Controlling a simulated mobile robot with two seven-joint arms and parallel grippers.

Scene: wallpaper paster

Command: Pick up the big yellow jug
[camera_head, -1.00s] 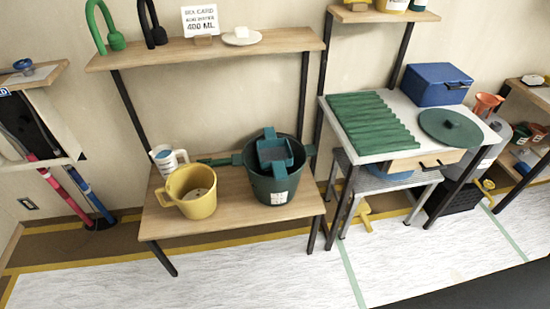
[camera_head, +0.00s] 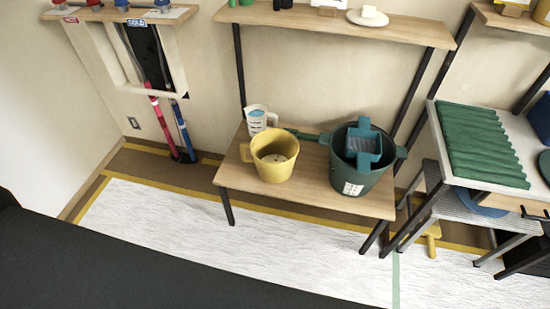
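The big yellow jug (camera_head: 273,160) stands upright on the lower wooden shelf (camera_head: 310,194), left of the middle, with its handle toward the left. Neither of my grippers shows in the view.
An upper shelf (camera_head: 310,22) hangs over the jug on black posts. A table with a green corrugated board (camera_head: 482,145) is at the right. The white floor sheet (camera_head: 240,245) in front is clear.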

